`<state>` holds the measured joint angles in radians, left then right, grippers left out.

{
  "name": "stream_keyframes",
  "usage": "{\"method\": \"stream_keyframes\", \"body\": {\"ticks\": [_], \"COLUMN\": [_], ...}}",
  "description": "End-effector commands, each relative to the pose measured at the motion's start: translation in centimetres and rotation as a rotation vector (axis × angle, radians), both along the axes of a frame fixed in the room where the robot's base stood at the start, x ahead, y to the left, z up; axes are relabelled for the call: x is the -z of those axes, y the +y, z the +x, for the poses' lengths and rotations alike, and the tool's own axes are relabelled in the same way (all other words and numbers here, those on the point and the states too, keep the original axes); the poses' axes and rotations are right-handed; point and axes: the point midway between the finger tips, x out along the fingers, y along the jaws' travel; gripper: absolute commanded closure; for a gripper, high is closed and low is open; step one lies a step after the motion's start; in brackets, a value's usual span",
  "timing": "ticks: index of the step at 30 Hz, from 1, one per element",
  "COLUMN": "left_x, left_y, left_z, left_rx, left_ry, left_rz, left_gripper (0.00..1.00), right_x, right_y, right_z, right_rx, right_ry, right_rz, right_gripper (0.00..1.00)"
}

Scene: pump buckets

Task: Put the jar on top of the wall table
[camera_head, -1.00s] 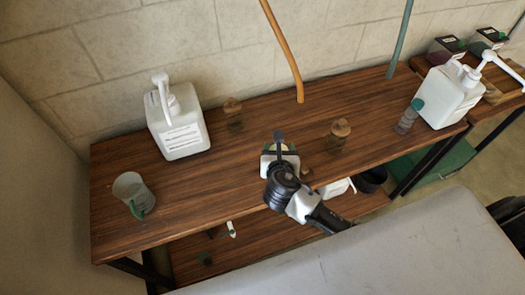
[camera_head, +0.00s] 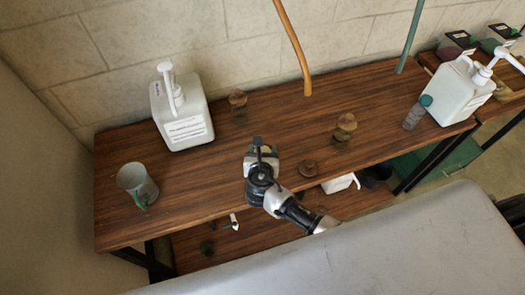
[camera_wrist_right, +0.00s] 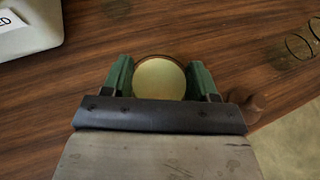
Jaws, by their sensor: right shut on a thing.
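My right gripper (camera_head: 262,149) is over the front middle of the dark wood wall table (camera_head: 215,165). In the right wrist view the gripper (camera_wrist_right: 160,80) is shut on a round jar with a pale gold top (camera_wrist_right: 160,77), between its green fingers. The jar's lower part is hidden, and I cannot tell whether it touches the tabletop. In the head view the gripper mostly covers it. My left gripper is not in view.
A white pump bottle (camera_head: 182,115) and a cup with a green handle (camera_head: 136,184) stand at left. Small glass jars (camera_head: 237,99) (camera_head: 345,127) and a brown round object (camera_head: 308,168) are nearby. Another white pump bottle (camera_head: 457,92) stands at right. An orange hose (camera_head: 293,45) hangs behind.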

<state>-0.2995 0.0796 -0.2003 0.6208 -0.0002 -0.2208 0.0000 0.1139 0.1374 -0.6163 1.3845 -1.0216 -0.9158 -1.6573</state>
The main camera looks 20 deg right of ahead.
Motion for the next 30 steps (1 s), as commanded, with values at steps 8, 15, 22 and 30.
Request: {"method": "stream_keyframes", "body": {"ticks": [8,15,22,30], "left_x": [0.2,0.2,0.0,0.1], "left_y": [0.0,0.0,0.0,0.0], "left_z": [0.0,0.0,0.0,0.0], "left_rx": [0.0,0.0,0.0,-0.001], "left_ry": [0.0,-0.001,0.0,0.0], "left_rz": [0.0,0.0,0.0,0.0], "left_gripper": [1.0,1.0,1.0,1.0], "right_x": [0.3,0.3,-0.3,-2.3], "right_y": [0.0,0.0,0.2,1.9], "right_z": [0.0,0.0,-0.7,-5.5], "right_rx": [0.0,0.001,-0.001,-0.001], "right_ry": [0.0,0.0,0.0,0.0], "right_rz": [-0.001,-0.001,0.0,0.002], "right_gripper": [0.26,0.16,0.16,0.16]}}
